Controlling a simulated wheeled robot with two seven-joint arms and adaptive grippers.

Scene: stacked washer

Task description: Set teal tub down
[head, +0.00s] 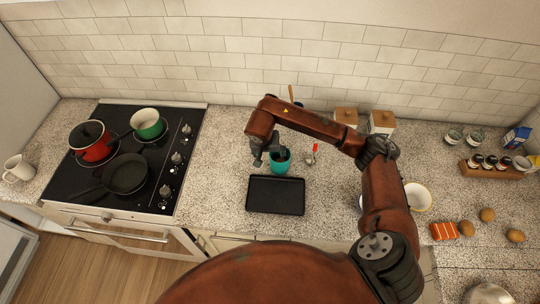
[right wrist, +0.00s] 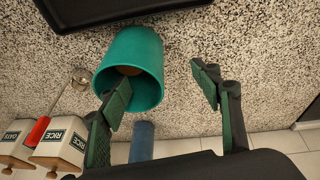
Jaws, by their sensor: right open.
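The teal tub (head: 281,167) stands on the speckled counter, just behind the black tray. My right gripper (head: 268,156) is at the tub's back left in the head view and partly covers it. In the right wrist view the gripper (right wrist: 161,82) is open, its fingers wide apart. One finger overlaps the mouth of the tub (right wrist: 137,48); the other is clear of it, over bare counter. I cannot tell whether the overlapping finger touches the rim. Something brown shows inside the tub. My left gripper is not in view.
The black tray (head: 275,195) lies in front of the tub. Wooden-lidded canisters (head: 381,123) stand by the wall. The stove (head: 125,160) with pots is at left. A blue cylinder (right wrist: 142,140) stands near the tub.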

